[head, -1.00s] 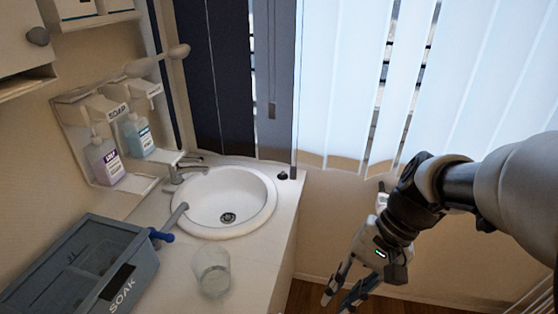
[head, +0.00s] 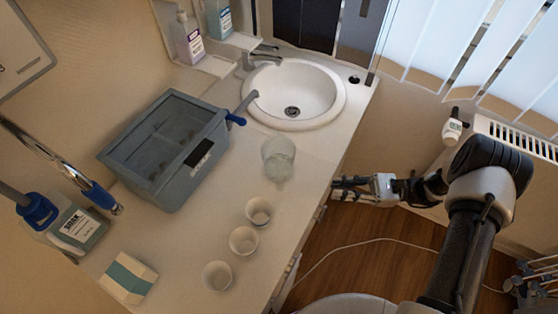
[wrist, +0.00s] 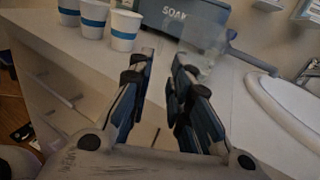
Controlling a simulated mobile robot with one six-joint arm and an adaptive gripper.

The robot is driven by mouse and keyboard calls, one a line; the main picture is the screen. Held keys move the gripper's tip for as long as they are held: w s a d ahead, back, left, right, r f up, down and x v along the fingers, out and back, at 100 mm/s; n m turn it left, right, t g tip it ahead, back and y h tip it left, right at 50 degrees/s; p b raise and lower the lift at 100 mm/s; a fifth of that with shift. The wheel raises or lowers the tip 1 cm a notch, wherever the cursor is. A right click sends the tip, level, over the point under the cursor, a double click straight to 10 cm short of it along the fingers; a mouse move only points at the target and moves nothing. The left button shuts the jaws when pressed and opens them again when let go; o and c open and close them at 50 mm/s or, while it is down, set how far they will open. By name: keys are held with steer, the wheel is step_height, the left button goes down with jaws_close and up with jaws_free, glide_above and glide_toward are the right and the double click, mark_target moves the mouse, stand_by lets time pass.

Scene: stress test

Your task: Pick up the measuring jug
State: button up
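The measuring jug (head: 278,152) is a clear, see-through vessel standing on the white counter, between the sink and a row of cups. It also shows faintly in the wrist view (wrist: 200,60), beyond the right finger and in front of the soak tub. My gripper (head: 338,188) is beside the counter's edge, to the right of the jug and apart from it. In the wrist view my gripper (wrist: 164,62) has its two fingers spread, with nothing between them.
Three cups (head: 244,242) stand in a row along the counter near its right edge. A grey-blue soak tub (head: 172,192) is left of the jug. The sink (head: 330,98) lies behind it. A soak bottle (head: 78,228) and a small box (head: 128,277) are at the left.

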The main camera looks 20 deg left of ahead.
steer(key=b, duration=0.1)
glide_toward(280, 189)
steer(key=a, duration=0.1)
steer(key=s+a+r, duration=0.1)
steer(key=a, duration=0.2)
steer(key=shift+s+a+r, duration=0.2)
steer(key=shift+s, duration=0.1)
steer(key=shift+r+b+x, duration=0.1)
steer(key=shift+b+x, duration=0.25)
steer(key=shift+x, duration=1)
steer(key=shift+r+b+x, duration=0.15)
steer(key=shift+b+x, duration=0.15)
steer(key=shift+x, duration=1.1)
steer(key=shift+w, duration=0.15)
jaws_close()
